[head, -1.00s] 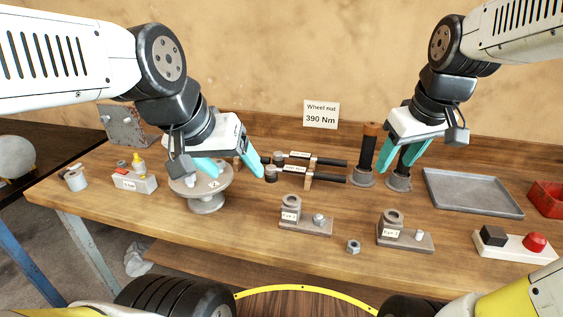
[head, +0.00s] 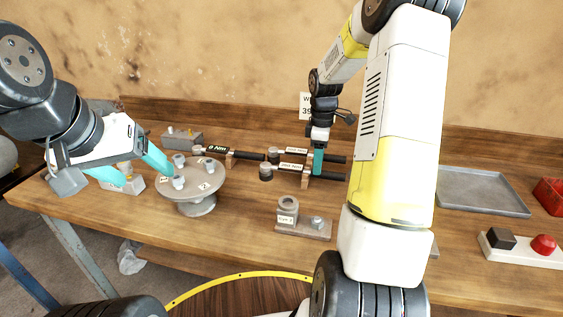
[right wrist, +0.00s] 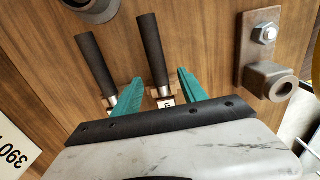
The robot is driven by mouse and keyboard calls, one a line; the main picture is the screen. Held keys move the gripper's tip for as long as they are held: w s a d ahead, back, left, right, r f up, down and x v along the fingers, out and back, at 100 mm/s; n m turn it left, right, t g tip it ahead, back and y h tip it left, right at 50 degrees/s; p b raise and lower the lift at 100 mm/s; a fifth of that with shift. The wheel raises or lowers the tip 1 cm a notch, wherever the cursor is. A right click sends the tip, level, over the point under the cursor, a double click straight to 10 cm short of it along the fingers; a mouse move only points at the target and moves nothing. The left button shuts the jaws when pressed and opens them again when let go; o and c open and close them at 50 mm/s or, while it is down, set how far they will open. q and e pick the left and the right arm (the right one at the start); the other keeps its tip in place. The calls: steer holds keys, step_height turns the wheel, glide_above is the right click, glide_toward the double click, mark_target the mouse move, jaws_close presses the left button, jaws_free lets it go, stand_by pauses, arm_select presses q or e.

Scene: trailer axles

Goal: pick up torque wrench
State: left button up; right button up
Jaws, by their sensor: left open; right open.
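Two torque wrenches with black handles and pale labels lie side by side on small wooden rests, a back one (head: 292,151) and a front one (head: 287,167). A third wrench (head: 217,149) with a dark label lies further left. My right gripper (head: 318,162) is open, pointing down over the handle side of the pair. In the right wrist view, the front wrench's handle (right wrist: 151,50) runs between the teal fingers (right wrist: 160,92), and the back wrench's handle (right wrist: 94,62) lies outside them. Finger contact is not visible. My left gripper (head: 143,172) is open beside the round grey stand (head: 205,190).
Several small metal parts stand on the round stand. A block with a ring and a nut (head: 304,226) sits in front of the wrenches. A grey tray (head: 482,192), a red bin (head: 550,194) and a red-button box (head: 520,246) are at the right. My right arm hides the middle right.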

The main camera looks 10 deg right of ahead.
step_height(320, 180, down, 5)
steer(key=shift+w+a+r, duration=0.1)
steer(key=shift+w+a, duration=0.05)
jaws_close()
stand_by(1.4)
